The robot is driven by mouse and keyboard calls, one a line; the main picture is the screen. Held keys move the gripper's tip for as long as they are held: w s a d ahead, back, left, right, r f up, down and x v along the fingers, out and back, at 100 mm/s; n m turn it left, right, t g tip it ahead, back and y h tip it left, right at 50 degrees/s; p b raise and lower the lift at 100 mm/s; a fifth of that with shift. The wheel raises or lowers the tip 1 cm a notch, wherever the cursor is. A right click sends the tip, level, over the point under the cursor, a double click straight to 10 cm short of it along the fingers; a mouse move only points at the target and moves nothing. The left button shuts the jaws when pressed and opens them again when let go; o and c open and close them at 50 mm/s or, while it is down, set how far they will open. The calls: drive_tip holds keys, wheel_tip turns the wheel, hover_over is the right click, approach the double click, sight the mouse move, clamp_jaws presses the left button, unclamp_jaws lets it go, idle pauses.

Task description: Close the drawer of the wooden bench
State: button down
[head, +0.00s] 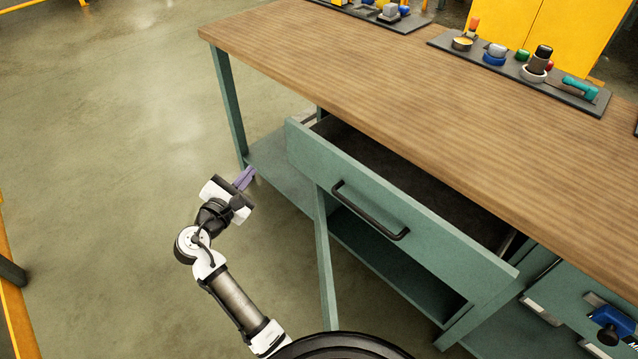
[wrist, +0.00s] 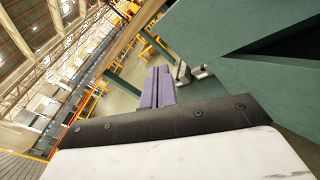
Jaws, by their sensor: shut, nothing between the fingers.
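The bench (head: 430,80) has a brown wooden top and a green frame. Its green drawer (head: 440,240) is pulled out, with a dark interior visible behind the front panel. A black bar handle (head: 370,211) is on the drawer front. My gripper (head: 247,176), with purple fingers, is shut and empty. In the head view it is left of the drawer front and apart from the handle. In the wrist view the shut fingers (wrist: 160,86) show at the middle, with a large green panel (wrist: 250,50) to their right; I cannot tell which part of the bench it is.
Tool trays (head: 520,72) with several small items lie along the back of the bench top. A lower shelf (head: 275,165) is under the bench. A blue and black object (head: 608,325) sits at the lower right. The concrete floor (head: 110,150) to the left is clear.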

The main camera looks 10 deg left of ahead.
drive_tip(key=s+d+f+n+g+h, duration=0.2)
drive_tip(key=s+d+f+h, duration=0.1)
drive_tip(key=d+f+h, duration=0.4)
drive_tip(key=p, duration=0.2)
approach(328, 173)
drive_tip(key=x, duration=0.6)
drive_tip(key=shift+s+r, duration=0.1)
drive_tip(key=shift+r, duration=0.05)
drive_tip(key=shift+w+d, duration=0.3)
drive_tip(key=shift+w, duration=0.15)
drive_tip(key=x, duration=1.1)
drive_tip(key=shift+p, duration=0.3)
drive_tip(key=shift+w+d, duration=0.15)
drive_tip(key=shift+w, duration=0.05)
drive_tip(key=shift+d+r, duration=0.1)
drive_tip(key=shift+r, duration=0.05)
